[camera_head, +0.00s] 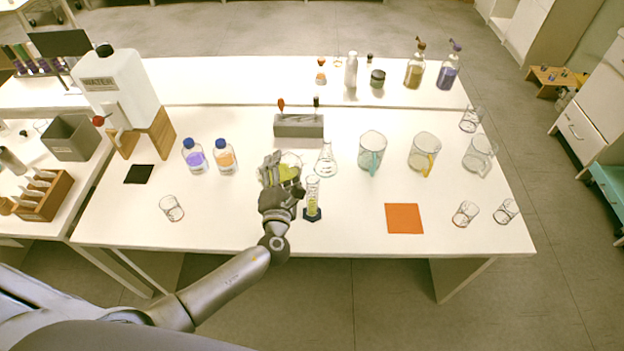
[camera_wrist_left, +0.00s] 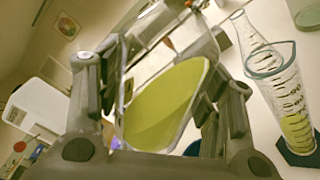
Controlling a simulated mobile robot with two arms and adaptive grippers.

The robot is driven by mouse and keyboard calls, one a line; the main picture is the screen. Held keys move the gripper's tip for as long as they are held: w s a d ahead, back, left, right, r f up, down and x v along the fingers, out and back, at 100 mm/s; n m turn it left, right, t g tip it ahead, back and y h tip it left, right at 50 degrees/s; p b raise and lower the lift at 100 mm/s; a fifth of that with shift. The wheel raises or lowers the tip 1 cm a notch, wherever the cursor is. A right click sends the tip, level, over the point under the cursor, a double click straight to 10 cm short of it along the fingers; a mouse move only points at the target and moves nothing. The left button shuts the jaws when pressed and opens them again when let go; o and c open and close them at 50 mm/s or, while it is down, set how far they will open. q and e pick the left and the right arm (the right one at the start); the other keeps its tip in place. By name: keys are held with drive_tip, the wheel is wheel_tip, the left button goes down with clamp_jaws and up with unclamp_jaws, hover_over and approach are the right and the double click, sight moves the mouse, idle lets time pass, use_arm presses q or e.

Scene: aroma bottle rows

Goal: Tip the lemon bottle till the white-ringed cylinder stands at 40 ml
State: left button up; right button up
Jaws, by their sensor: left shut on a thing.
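My left gripper (camera_head: 283,176) is shut on the lemon bottle (camera_head: 289,172), a clear vessel with yellow liquid, held above the table just left of the measuring cylinder. In the left wrist view the bottle (camera_wrist_left: 165,105) lies tilted between the fingers, with a broad yellow surface. The cylinder (camera_head: 312,195) stands upright on a dark blue base and holds yellow liquid in its lower part. It also shows in the left wrist view (camera_wrist_left: 280,95), with dark graduation marks that are too small to read. No falling stream is clearly visible. My right gripper is not in view.
A conical flask (camera_head: 326,160) stands close behind the cylinder. A grey rack (camera_head: 299,126) is behind the gripper, and two blue-capped bottles (camera_head: 225,158) (camera_head: 194,157) stand to the left. Several jugs stand to the right, beyond an orange mat (camera_head: 404,218). The front middle is clear.

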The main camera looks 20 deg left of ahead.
use_arm(q)
drive_tip(key=shift+w+d+r+n, duration=0.15)
drive_tip(key=shift+r+n, duration=0.15)
drive_tip(key=shift+n, duration=0.3)
drive_tip(key=shift+s+d+r+n, duration=0.15)
drive_tip(key=shift+r+n, duration=0.1)
drive_tip(key=shift+n, duration=0.35)
drive_tip(key=shift+w, duration=0.1)
drive_tip(key=f+n+b, duration=0.1)
drive_tip(key=f+b, duration=0.1)
drive_tip(key=b, duration=0.1)
drive_tip(key=shift+a+n, duration=0.25)
drive_tip(key=shift+n, duration=0.15)
drive_tip(key=f+n+b, duration=0.2)
drive_tip(key=b, duration=0.1)
drive_tip(key=shift+a+f, duration=0.15)
drive_tip(key=shift+a, duration=0.15)
drive_tip(key=shift+s+a+f+n+b, duration=0.2)
drive_tip(key=shift+f+n+b, duration=0.1)
drive_tip(key=shift+n+b, duration=0.5)
